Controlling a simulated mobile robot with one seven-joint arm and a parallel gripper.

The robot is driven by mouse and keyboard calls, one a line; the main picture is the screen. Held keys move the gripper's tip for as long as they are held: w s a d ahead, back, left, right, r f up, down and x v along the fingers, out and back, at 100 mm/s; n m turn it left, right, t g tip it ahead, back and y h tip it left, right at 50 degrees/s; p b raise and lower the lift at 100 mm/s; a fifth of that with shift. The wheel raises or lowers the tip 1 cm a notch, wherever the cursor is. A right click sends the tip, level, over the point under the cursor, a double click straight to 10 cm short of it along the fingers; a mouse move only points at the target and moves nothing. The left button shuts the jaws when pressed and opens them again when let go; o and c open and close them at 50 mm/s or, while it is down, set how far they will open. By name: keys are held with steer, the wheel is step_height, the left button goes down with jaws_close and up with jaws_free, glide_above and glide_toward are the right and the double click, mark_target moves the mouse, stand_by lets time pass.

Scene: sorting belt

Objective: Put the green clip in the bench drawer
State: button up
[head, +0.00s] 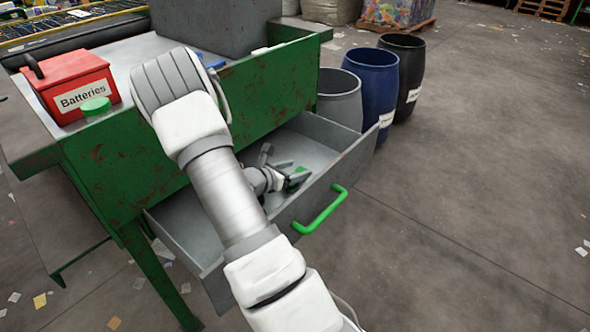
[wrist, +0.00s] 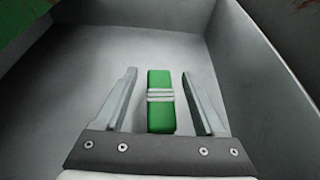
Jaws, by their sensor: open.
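The green clip (wrist: 161,112) is a green block with pale bands across its middle. In the wrist view it lies between the two fingers of my gripper (wrist: 163,103), with a gap on each side. My gripper is open and inside the pulled-out bench drawer (head: 345,135), whose grey floor and walls fill the wrist view. In the head view the clip (head: 297,176) shows as a small green patch by my gripper (head: 284,171), partly hidden by it. I cannot tell if the clip touches the drawer floor. The drawer has a green handle (head: 320,209).
The green bench (head: 120,170) stands behind the drawer. Grey, blue (head: 375,85) and black barrels stand beyond the drawer. The floor at right is mostly clear.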

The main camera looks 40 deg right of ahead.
steer(key=shift+r, duration=0.1)
steer(key=shift+r+p, duration=0.25)
steer(key=shift+p, duration=0.05)
steer(key=s+a+r+m+t+y+p, duration=0.1)
steer(key=s+a+r+m+y, duration=0.3)
steer(key=a+r, duration=0.5)
steer(key=s+a+r+m+t+y+p, duration=0.1)
steer(key=s+a+r+m+y, duration=0.4)
steer(key=a+r, duration=0.5)
steer(key=s+a+r+m+t+y+p, duration=0.2)
steer(key=s+a+r+m, duration=0.6)
steer(key=a, duration=0.9)
steer(key=shift+s+r+m+y, duration=0.25)
steer(key=shift+r+m+y, duration=0.4)
steer(key=shift+m+y, duration=0.45)
step_height(320, 180, up, 22)
steer(key=p, duration=2.1)
steer(key=shift+p, duration=0.35)
